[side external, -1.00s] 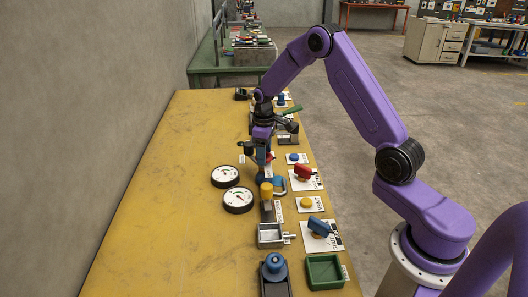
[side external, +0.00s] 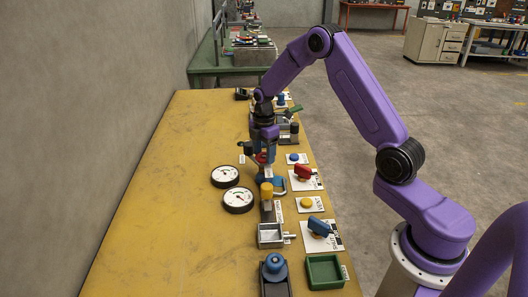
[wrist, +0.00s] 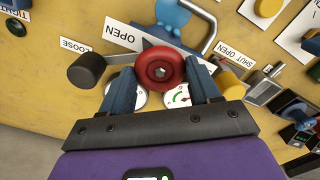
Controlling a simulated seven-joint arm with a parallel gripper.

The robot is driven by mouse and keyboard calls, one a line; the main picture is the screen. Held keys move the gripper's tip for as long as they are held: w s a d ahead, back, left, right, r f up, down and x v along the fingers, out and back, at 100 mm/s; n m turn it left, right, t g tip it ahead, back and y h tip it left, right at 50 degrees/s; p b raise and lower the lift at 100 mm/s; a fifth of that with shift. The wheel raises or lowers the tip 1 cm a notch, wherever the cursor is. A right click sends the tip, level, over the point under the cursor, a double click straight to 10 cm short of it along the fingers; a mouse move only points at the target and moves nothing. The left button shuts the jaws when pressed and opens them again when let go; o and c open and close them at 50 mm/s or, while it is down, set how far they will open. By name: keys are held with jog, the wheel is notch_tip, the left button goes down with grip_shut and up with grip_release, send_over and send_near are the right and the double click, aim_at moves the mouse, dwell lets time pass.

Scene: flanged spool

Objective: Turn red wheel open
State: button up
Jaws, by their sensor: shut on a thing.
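The red wheel (wrist: 160,69) sits between the two blue fingers of my gripper (wrist: 163,82) in the wrist view. It is round, with a small pale hub at its middle. My gripper is shut on it, one finger at each side. In the side view, a bit of the red wheel (side external: 262,158) shows under my gripper (side external: 263,151), which points down at the row of fittings. A white OPEN label (wrist: 122,36) lies beside the wheel. The wheel's base is mostly hidden.
A black knob on a grey lever (wrist: 87,70) stands close left of the wheel. A blue fitting with a metal loop (wrist: 173,14) is just beyond. Two gauges (side external: 225,176) lie left of the row in the side view. The table's left part is clear.

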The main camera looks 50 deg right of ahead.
aim_at(264, 155)
jog(key=n, duration=0.4)
jog(key=shift+w+n, duration=0.1)
jog(key=shift+n, duration=1.8)
jog(key=o, duration=1.1)
jog(key=shift+c, duration=0.2)
notch_tip(264, 155, up, 18)
jog(key=shift+f, duration=0.25)
